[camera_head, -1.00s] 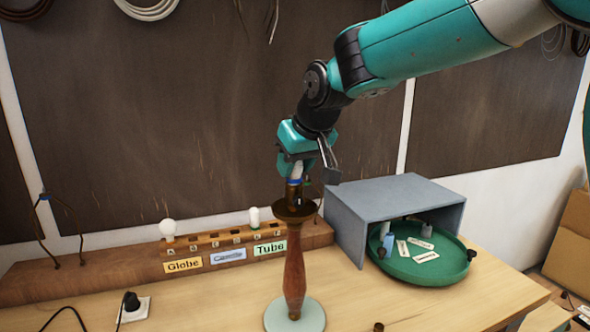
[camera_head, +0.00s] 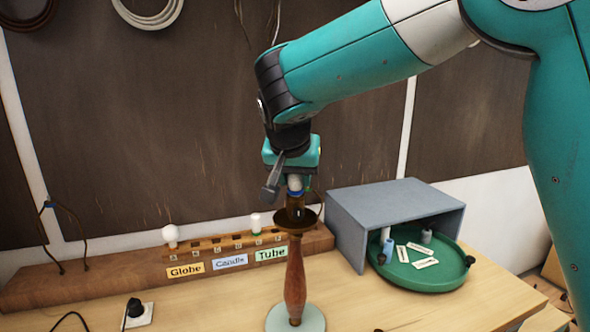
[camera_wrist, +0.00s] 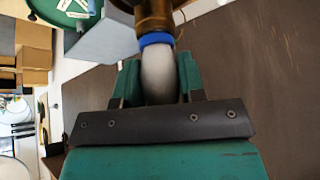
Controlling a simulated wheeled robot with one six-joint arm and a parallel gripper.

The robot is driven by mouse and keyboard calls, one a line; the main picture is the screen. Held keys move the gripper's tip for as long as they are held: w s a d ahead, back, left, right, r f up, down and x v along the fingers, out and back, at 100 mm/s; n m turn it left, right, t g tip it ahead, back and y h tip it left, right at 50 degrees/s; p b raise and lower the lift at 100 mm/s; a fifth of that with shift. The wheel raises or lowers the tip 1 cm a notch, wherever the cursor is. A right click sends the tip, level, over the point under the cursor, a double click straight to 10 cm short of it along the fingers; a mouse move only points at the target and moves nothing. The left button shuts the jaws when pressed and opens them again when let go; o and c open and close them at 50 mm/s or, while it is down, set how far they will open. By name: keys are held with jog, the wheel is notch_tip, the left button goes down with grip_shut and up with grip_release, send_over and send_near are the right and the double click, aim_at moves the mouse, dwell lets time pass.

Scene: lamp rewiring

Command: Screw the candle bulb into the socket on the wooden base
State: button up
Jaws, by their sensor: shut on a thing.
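The candle bulb (camera_wrist: 157,72) is white with a blue band at its lower end. My gripper (camera_head: 294,172) is shut on it, with a green finger on either side of the bulb in the wrist view (camera_wrist: 158,82). The bulb's blue-banded end meets the brass socket (camera_wrist: 153,16); how deep it sits cannot be told. In the head view the brass socket (camera_head: 295,206) stands on a dark dish atop a turned wooden stem (camera_head: 295,275) with a pale round foot (camera_head: 295,318). The stem is upright, and my gripper is straight above it.
A grey open box (camera_head: 385,205) with a green tray (camera_head: 425,284) is at right. A black plug (camera_head: 134,307) lies front left.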

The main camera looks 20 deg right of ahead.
jog(key=m+p, duration=0.1)
jog(key=m+g+h+p, duration=0.1)
jog(key=p, duration=0.1)
jog(key=shift+a+r+m, duration=0.1)
jog(key=shift+r+m, duration=0.3)
jog(key=shift+w+m+g+h+p, duration=0.1)
jog(key=shift+m+g+h+p, duration=0.45)
jog(key=shift+m+p, duration=0.45)
jog(key=shift+f+m+g+h+p, duration=0.1)
jog(key=shift+m+g+h+p, duration=0.25)
jog(key=shift+m, duration=0.55)
jog(key=shift+f+m+g, duration=0.3)
jog(key=shift+m, duration=0.4)
